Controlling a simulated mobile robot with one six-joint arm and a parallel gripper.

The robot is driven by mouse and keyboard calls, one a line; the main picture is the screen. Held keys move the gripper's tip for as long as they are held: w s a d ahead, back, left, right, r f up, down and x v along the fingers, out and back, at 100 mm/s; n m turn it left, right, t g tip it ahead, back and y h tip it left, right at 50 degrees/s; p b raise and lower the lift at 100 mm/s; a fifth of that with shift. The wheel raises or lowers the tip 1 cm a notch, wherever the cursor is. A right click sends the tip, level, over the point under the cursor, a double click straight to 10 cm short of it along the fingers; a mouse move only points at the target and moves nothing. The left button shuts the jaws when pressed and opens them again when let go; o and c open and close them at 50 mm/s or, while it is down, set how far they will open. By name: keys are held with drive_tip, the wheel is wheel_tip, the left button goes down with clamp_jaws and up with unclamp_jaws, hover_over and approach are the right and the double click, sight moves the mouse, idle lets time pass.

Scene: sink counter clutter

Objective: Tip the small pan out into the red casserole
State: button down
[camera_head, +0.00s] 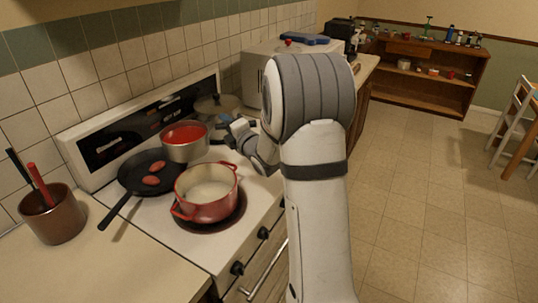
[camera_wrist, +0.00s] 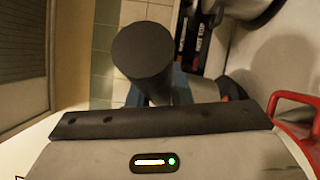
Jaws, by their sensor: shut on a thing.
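The small pan (camera_head: 186,141) is a silver pan with red contents, beside and behind the red casserole in the head view. It looks about level; I cannot tell whether it is clear of the stove. My gripper (camera_head: 234,127) is at its right side, shut on its handle. In the wrist view the dark round handle end (camera_wrist: 142,52) points toward the camera, between the blue-grey fingers of my gripper (camera_wrist: 180,88). The red casserole (camera_head: 207,192) stands open on the front burner, its pale inside visible. One of its red handles shows at the right of the wrist view (camera_wrist: 292,108).
A black frying pan (camera_head: 147,174) with red pieces lies left of the casserole. A lidded pot (camera_head: 217,104) stands behind. A brown crock (camera_head: 53,214) with utensils is on the left counter. The stove's back panel (camera_head: 135,125) rises behind the burners. The floor at right is open.

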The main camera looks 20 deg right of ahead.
drive_tip(key=s+d+f+n+g+y+b, duration=0.25)
drive_tip(key=s+d+y+b, duration=0.25)
drive_tip(key=s+d+b, duration=0.65)
drive_tip(key=shift+w+a+r+n+g+h+p, duration=1.8)
drive_tip(key=shift+a+r+n+p, duration=2)
drive_tip(key=shift+r+p, duration=3)
drive_tip(key=w+a+n+g+h+p, duration=0.1)
drive_tip(key=a+h+p, duration=0.4)
drive_tip(key=a+p, duration=0.7)
drive_tip(key=shift+w+a+f+n+g+h, duration=0.3)
drive_tip(key=shift+w+a+n, duration=0.2)
drive_tip(key=shift+a+n, duration=0.75)
